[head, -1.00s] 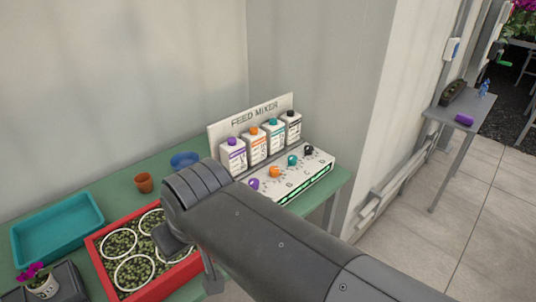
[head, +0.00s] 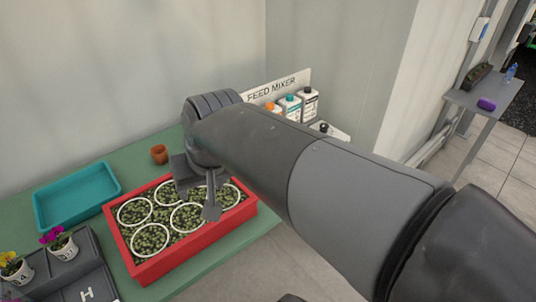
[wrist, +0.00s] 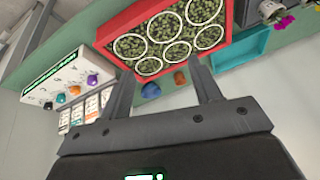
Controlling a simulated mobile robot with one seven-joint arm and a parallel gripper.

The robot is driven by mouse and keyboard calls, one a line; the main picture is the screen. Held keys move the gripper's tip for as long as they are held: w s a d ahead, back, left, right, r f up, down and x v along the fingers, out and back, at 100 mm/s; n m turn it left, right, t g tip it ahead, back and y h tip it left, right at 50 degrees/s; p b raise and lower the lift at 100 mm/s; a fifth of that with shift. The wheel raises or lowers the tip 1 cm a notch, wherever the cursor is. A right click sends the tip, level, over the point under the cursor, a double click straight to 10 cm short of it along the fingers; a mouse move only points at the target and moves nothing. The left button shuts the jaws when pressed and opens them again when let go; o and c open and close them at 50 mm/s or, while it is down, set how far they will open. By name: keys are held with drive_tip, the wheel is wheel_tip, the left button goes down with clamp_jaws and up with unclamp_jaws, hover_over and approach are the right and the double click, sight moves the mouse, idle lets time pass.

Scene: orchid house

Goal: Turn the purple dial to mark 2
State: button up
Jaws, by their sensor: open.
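The purple dial (wrist: 93,80) shows in the wrist view on the white feed mixer panel (wrist: 40,94), at the end of a row with orange (wrist: 75,90), teal (wrist: 61,98) and black dials (wrist: 48,106). Its pointer and the marks are too small to read. In the head view my arm hides the purple dial; the "FEED MIXER" board (head: 290,84) shows behind it. My gripper (wrist: 161,72) is open and empty, apart from the dial, which lies left of the fingers in the wrist view. In the head view my gripper (head: 198,192) hangs over the red tray's back edge.
A teal tray (head: 78,198), a brown pot (head: 159,154) and potted flowers (head: 62,243) stand on the green bench. A blue bowl (wrist: 150,90) shows near the fingers. Feed bottles (head: 309,103) stand behind the dials.

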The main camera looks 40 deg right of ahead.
drive_tip(key=w+d+f+m+g, duration=0.25)
drive_tip(key=w+d+m, duration=0.35)
drive_tip(key=w+d, duration=0.3)
drive_tip(key=w+d+f+m+g, duration=0.1)
drive_tip(key=w+d+f+m, duration=0.35)
drive_tip(key=d, duration=0.75)
drive_tip(key=w+d+f+m+g, duration=0.1)
drive_tip(key=w+d+f+m, duration=0.2)
drive_tip(key=d, duration=0.3)
drive_tip(key=w+d+f+m, duration=0.2)
drive_tip(key=d, duration=0.3)
drive_tip(key=shift+h, duration=0.3)
wheel_tip(320, 180, down, 10)
drive_tip(key=shift+f, duration=0.1)
drive_tip(key=shift+c, duration=0.2)
drive_tip(key=c, duration=1)
drive_tip(key=shift+o, duration=0.2)
